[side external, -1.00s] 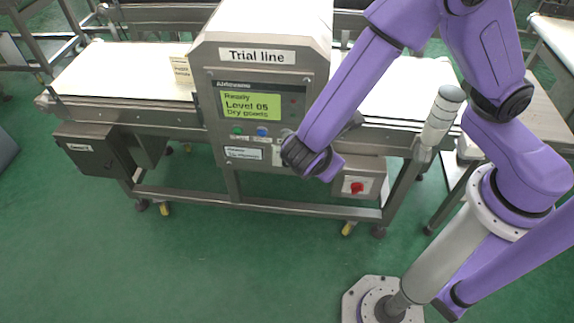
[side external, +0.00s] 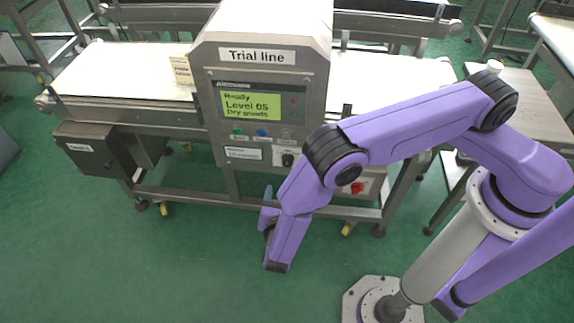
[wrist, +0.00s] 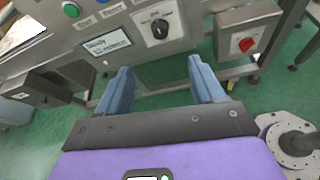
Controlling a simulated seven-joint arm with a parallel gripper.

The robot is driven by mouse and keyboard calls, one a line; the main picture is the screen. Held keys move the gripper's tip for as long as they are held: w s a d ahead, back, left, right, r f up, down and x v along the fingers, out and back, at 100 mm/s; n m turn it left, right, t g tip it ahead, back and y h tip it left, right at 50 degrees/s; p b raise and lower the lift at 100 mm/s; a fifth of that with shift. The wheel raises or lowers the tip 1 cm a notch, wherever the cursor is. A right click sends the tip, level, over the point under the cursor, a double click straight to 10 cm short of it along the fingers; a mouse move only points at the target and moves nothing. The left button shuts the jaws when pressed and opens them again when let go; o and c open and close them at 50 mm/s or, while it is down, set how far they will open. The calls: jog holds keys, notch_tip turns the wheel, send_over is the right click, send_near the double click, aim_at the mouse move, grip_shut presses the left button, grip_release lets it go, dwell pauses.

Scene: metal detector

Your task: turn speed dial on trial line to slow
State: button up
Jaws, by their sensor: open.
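The trial line is a steel metal detector with a "Trial line" label (side external: 257,56) on its head. Its black speed dial (side external: 287,160) sits at the lower right of the panel. In the wrist view the dial (wrist: 160,28) shows as a black knob on a light plate, ahead of the fingers; I cannot read its setting. My gripper (wrist: 158,85) is open and empty, with two blue fingers apart, below and short of the dial. In the side view my gripper (side external: 268,194) is in front of the machine below the panel, partly hidden by my wrist.
A green screen (side external: 250,105) reads "Ready Level 05 Dry goods". A green button (side external: 237,130) and a blue button (side external: 262,132) sit left of the dial. A red rotary switch (wrist: 246,45) is on a box to the right. Green floor in front is free.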

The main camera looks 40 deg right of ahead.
aim_at(287, 164)
jog(key=x, duration=1.5)
jog(key=shift+w+d+f, duration=0.2)
jog(key=shift+w+d, duration=0.05)
jog(key=shift+w, duration=0.05)
jog(key=c, duration=1.1)
